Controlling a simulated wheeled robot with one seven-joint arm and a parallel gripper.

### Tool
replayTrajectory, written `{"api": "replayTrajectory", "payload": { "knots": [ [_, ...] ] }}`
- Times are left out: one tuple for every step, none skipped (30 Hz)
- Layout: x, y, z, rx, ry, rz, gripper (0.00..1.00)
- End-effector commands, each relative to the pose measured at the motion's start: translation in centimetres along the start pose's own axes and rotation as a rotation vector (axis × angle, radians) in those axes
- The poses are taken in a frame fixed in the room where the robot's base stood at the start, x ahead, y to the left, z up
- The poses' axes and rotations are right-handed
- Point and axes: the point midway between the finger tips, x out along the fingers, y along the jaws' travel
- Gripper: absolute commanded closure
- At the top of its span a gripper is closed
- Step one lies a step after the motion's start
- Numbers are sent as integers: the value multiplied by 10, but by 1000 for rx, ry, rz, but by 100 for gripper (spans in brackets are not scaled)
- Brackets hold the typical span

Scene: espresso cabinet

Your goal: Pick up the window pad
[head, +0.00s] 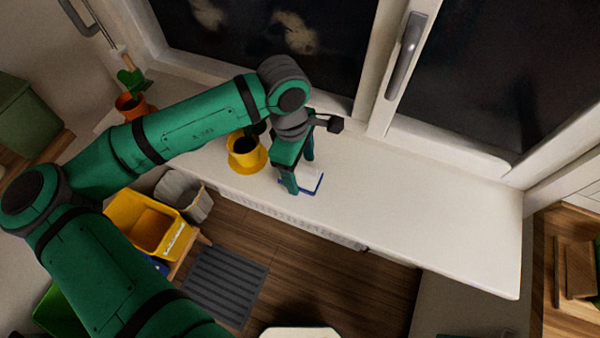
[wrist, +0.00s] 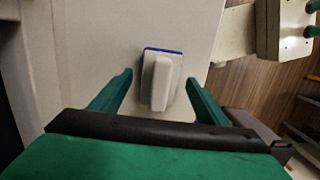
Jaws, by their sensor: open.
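The window pad (head: 313,183) is a white block with a raised grip and a blue edge, lying on the white window sill. In the wrist view the pad (wrist: 161,82) sits between the two green fingers of my gripper (wrist: 159,88), just ahead of the palm. My gripper (head: 300,176) is open and low over the sill, with one finger on each side of the pad. I see gaps between the fingers and the pad. In the head view the gripper hides part of the pad.
A yellow pot (head: 246,152) stands on the sill just left of my gripper. An orange pot with a plant (head: 132,104) is farther left. The window handle (head: 405,55) sticks out behind. The sill (head: 430,200) is clear to the right. A yellow bin (head: 150,224) is below on the left.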

Motion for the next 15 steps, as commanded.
{"api": "replayTrajectory", "payload": {
  "knots": [
    [0,0,0,0,0,0,31],
    [0,0,0,0,0,0,36],
    [0,0,0,0,0,0,46],
    [0,0,0,0,0,0,53],
    [0,0,0,0,0,0,60],
    [0,0,0,0,0,0,70],
    [0,0,0,0,0,0,77],
    [0,0,0,0,0,0,78],
    [0,0,0,0,0,0,78],
    [0,0,0,0,0,0,78],
    [0,0,0,0,0,0,78],
    [0,0,0,0,0,0,78],
    [0,0,0,0,0,0,78],
    [0,0,0,0,0,0,78],
    [-1,0,0,0,0,0,78]
  ]
}}
